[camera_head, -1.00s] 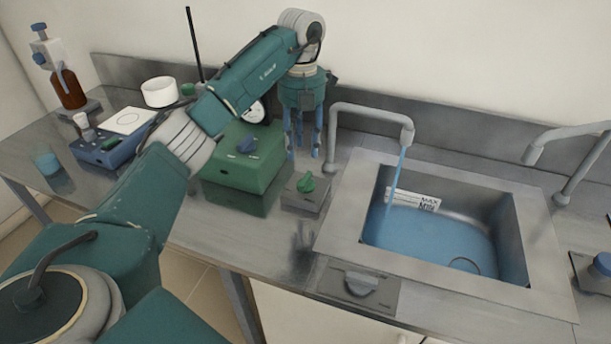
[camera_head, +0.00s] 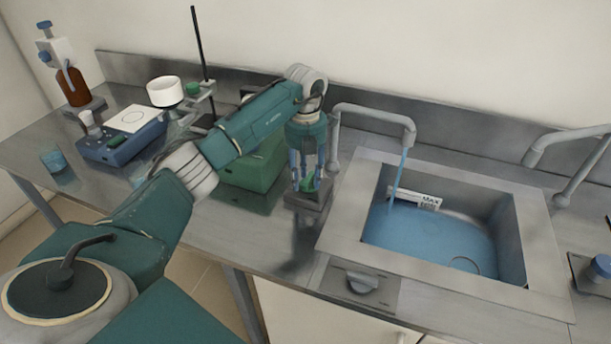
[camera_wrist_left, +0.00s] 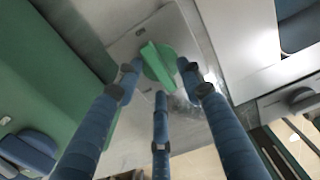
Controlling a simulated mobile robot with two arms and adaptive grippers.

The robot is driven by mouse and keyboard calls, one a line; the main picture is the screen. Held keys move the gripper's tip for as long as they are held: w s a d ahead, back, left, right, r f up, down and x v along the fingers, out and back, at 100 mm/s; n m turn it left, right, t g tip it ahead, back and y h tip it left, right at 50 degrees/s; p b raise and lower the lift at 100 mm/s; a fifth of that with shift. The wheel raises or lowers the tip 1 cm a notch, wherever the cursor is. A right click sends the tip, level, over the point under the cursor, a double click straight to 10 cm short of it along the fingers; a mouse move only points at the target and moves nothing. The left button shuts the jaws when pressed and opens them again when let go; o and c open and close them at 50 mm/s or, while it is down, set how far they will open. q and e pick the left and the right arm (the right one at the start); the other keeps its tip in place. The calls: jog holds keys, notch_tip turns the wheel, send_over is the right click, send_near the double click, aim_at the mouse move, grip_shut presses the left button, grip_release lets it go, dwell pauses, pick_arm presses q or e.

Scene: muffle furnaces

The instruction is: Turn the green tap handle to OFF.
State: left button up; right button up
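The green tap handle (camera_head: 310,185) sits on a small grey block (camera_head: 303,201) left of the sink (camera_head: 336,215). The wrist view shows the handle (camera_wrist_left: 157,62) as a raised green bar on a round base. My left gripper (camera_head: 307,178) points down over it. In the wrist view my left gripper (camera_wrist_left: 160,74) has its three blue fingers spread, tips around the handle; I cannot tell whether they touch it. The grey tap (camera_head: 408,132) pours blue water (camera_head: 400,172) into the sink, which holds water near a MAX label (camera_head: 430,201). My right gripper is not in view.
A green box (camera_head: 252,170) stands close left of the handle. A grey knob (camera_head: 362,282) is on the counter's front. A blue stirrer (camera_head: 122,140), a white bowl (camera_head: 165,91) and a brown bottle (camera_head: 73,86) stand farther left. A second tap (camera_head: 560,150) is at right.

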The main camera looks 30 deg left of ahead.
pick_arm(q)
grip_shut()
jog(key=shift+r+n, duration=0.1)
jog(key=shift+n, duration=0.2)
jog(key=n, duration=0.1)
jog(key=n+p, duration=0.1)
jog(key=n, duration=0.1)
jog(key=shift+d+r+n, duration=0.1)
jog(key=shift+d+n, duration=0.1)
jog(key=shift+n, duration=0.1)
jog(key=n, duration=0.1)
jog(key=n+p, duration=0.1)
jog(key=n, duration=0.1)
jog(key=n+p, duration=0.1)
jog(key=n, duration=0.1)
jog(key=shift+w+d, duration=0.15)
jog(key=shift+d, duration=0.1)
jog(key=n, duration=0.2)
jog(key=n+p, duration=0.1)
jog(key=n, duration=0.1)
jog(key=shift+w+d+n, duration=0.15)
jog(key=shift+n, duration=0.25)
jog(key=shift+w+n+p, duration=0.2)
jog(key=shift+n+p, duration=0.6)
jog(key=shift+n, duration=1.2)
jog(key=shift+o, duration=0.3)
grip_release()
